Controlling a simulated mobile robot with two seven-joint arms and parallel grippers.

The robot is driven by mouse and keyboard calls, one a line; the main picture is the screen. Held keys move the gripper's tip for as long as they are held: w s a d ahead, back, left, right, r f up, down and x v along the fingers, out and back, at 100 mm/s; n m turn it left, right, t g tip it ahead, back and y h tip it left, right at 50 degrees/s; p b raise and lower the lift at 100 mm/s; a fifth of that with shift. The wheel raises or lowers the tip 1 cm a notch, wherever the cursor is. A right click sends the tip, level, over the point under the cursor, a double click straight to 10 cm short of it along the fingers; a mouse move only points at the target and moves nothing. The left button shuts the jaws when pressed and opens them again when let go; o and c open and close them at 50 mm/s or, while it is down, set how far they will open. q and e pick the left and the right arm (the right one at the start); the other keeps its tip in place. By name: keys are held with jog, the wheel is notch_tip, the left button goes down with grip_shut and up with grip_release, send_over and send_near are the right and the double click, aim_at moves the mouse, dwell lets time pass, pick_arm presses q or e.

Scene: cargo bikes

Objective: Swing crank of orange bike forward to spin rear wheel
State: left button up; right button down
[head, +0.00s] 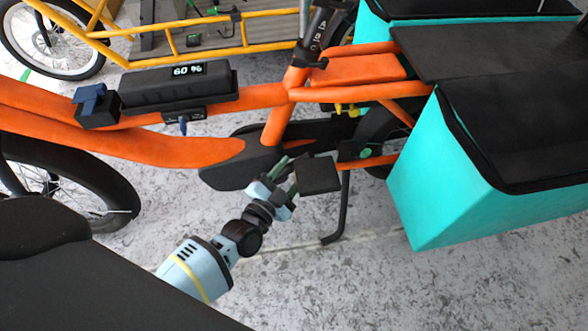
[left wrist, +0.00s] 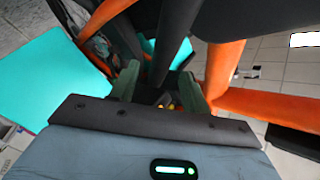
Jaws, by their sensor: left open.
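The orange bike (head: 265,96) stands across the head view, with a black motor cover (head: 232,168) low on its frame. A flat black pedal (head: 318,174) sits right of the cover; the crank arm is mostly hidden behind my gripper. My left gripper (head: 284,166) is open just left of the pedal, its greenish fingers pointing up toward the frame. In the left wrist view, the two fingers (left wrist: 160,92) stand apart with a dark bar (left wrist: 174,42) running down between them; I cannot tell whether they touch it. The rear wheel (head: 378,130) is mostly hidden. My right gripper is not in view.
A black kickstand (head: 338,215) reaches the floor just right of my gripper. Turquoise bags (head: 440,185) with black tops hang at the rear right. A yellow bike (head: 200,48) stands behind. The grey floor (head: 345,290) in front is clear.

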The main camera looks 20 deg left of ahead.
pick_arm(q)
jog(key=shift+w+d, duration=0.1)
jog(key=shift+w, duration=0.8)
jog(key=shift+c, duration=0.4)
grip_shut()
